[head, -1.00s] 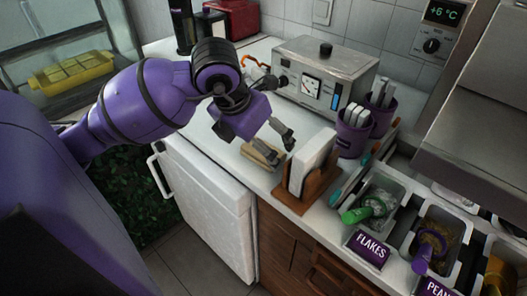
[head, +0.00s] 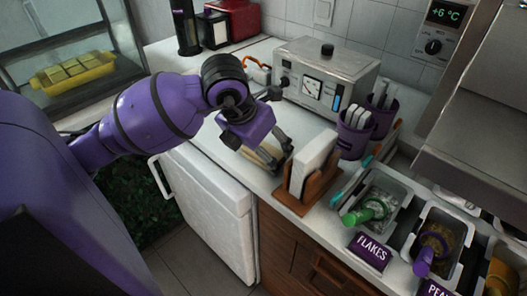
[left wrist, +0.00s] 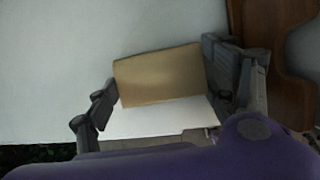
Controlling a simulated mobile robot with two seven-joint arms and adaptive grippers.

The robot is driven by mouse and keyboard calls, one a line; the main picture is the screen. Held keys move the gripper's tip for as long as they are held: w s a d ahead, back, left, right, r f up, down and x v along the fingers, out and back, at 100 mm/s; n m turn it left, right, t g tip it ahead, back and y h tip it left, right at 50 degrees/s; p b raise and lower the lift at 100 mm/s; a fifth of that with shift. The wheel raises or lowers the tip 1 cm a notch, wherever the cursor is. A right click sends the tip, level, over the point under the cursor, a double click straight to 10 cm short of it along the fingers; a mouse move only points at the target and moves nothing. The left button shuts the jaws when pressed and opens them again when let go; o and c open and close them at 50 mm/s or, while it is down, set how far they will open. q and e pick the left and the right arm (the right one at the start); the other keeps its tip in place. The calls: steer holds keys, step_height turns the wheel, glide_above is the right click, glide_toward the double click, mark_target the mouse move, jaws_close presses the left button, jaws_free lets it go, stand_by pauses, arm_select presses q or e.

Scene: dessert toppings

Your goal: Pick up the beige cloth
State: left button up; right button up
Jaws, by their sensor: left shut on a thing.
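The beige cloth (head: 256,158) is a small folded rectangle at the white counter, left of the wooden napkin holder, and partly hidden by my left gripper. It also shows in the left wrist view (left wrist: 160,75), between the two fingers. My left gripper (head: 268,156) reaches down from above and is shut on the cloth, with one finger at each end in the left wrist view (left wrist: 163,84). I cannot tell whether the cloth is clear of the counter. My right gripper is not in view.
The wooden holder (head: 297,201) with white napkins stands close right of the gripper. Behind are a metal machine (head: 320,75) and purple cups (head: 352,138). Topping bins with a FLAKES label (head: 370,252) are at right. The counter's front edge is near the cloth.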

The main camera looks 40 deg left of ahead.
mark_target(268, 147)
arm_select(q)
step_height(268, 147, up, 4)
steer(key=shift+r+p, duration=0.1)
steer(key=shift+p, duration=1.15)
steer(key=shift+s+d+r+p, duration=1.1)
steer(key=shift+s+r+p, duration=0.35)
steer(key=shift+s+p, duration=0.6)
steer(key=shift+s+d+r+p, duration=1.05)
steer(key=shift+s+r+p, duration=0.4)
steer(key=shift+s+p, duration=0.55)
steer(key=shift+s+d+r+p, duration=1.1)
steer(key=shift+s+r+p, duration=0.35)
steer(key=shift+s+p, duration=0.6)
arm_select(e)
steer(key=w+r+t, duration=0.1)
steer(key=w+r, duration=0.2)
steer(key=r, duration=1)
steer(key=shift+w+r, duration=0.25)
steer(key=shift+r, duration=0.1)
